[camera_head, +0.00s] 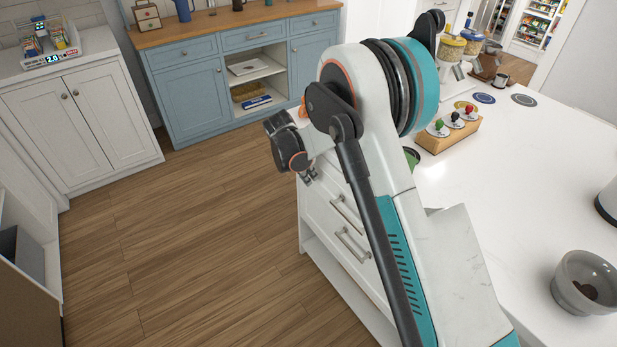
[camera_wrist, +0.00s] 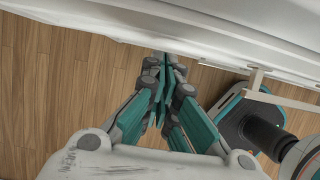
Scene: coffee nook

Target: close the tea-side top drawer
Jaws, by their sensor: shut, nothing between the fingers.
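The white island counter (camera_head: 540,150) has a drawer front (camera_head: 318,208) with two bar handles, an upper one (camera_head: 346,214) and a lower one (camera_head: 352,245). My arm hides much of this side, so I cannot tell how far the top drawer stands out. My gripper (camera_head: 310,177) is at the far end of the drawer side, just off the counter. In the wrist view my gripper (camera_wrist: 165,62) is shut and empty, its fingertips close to a white front edge (camera_wrist: 110,22). I cannot tell whether they touch it. A bar handle (camera_wrist: 285,100) shows at the right there.
Blue cabinets (camera_head: 190,95) stand along the back, a white cabinet (camera_head: 85,115) at the left. Wood floor (camera_head: 190,240) is clear between them and the island. On the counter are a wooden holder (camera_head: 452,138) and a grey bowl (camera_head: 578,300).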

